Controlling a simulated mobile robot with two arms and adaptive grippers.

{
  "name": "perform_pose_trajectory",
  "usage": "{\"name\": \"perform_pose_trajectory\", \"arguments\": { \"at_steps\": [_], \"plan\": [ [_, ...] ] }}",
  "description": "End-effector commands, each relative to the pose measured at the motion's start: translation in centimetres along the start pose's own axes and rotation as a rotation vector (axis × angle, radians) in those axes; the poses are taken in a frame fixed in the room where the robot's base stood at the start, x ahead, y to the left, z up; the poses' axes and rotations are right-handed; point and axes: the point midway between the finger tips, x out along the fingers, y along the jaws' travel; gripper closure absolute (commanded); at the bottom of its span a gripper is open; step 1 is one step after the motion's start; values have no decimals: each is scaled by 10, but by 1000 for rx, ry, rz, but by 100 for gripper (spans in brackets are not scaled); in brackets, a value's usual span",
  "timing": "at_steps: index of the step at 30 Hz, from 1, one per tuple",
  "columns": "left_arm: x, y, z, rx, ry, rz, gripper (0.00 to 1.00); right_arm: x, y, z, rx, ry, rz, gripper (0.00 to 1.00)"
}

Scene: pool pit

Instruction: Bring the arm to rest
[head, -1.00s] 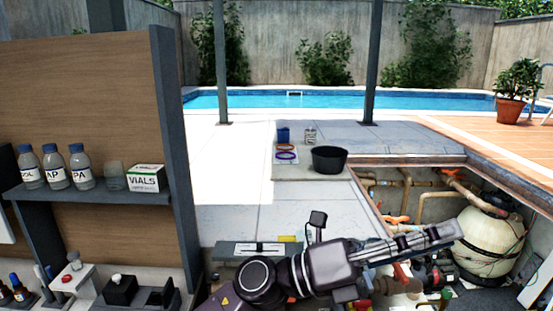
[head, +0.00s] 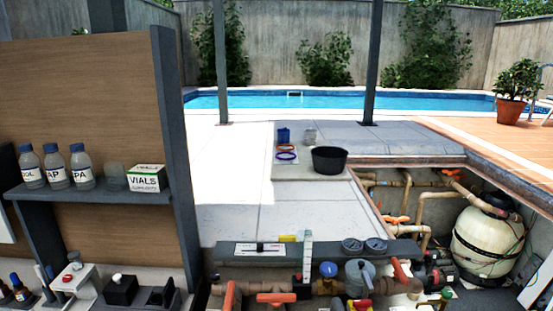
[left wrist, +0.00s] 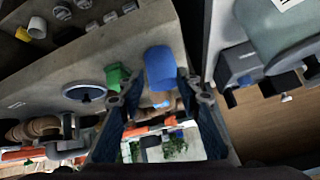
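In the head view no arm or gripper of mine shows. In the left wrist view my left gripper (left wrist: 160,98) has its two dark fingers set well apart. A blue cylindrical thing (left wrist: 160,66) shows between the fingertips and seems to lie beyond them; I see no clear grip on it. My right gripper is in neither view.
A shelf with labelled bottles (head: 82,168) and a vials box (head: 147,178) stands at the left. A black bucket (head: 329,160) and blue cup (head: 283,135) sit on the paving. Pipes, valves and a filter tank (head: 484,240) fill the pit at right.

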Motion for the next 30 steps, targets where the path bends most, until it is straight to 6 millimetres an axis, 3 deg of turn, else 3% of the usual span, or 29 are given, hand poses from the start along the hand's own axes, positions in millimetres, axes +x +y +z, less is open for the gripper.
{"name": "perform_pose_trajectory", "arguments": {
  "at_steps": [1, 3, 12, 17, 23, 30],
  "plan": [
    [-7, 2, 27, -27, -72, 18, 68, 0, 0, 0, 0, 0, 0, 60],
    [-16, 6, 59, -59, -161, 39, 68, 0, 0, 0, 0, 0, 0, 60],
    [-65, 21, 161, -157, -469, 110, 68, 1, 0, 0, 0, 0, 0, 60],
    [-19, 30, 185, -151, -475, 112, 68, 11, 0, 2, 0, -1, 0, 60],
    [36, 45, 229, -146, -498, 119, 68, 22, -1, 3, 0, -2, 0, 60],
    [116, 72, 321, -138, -539, 130, 68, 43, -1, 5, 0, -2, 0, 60]
  ]
}}
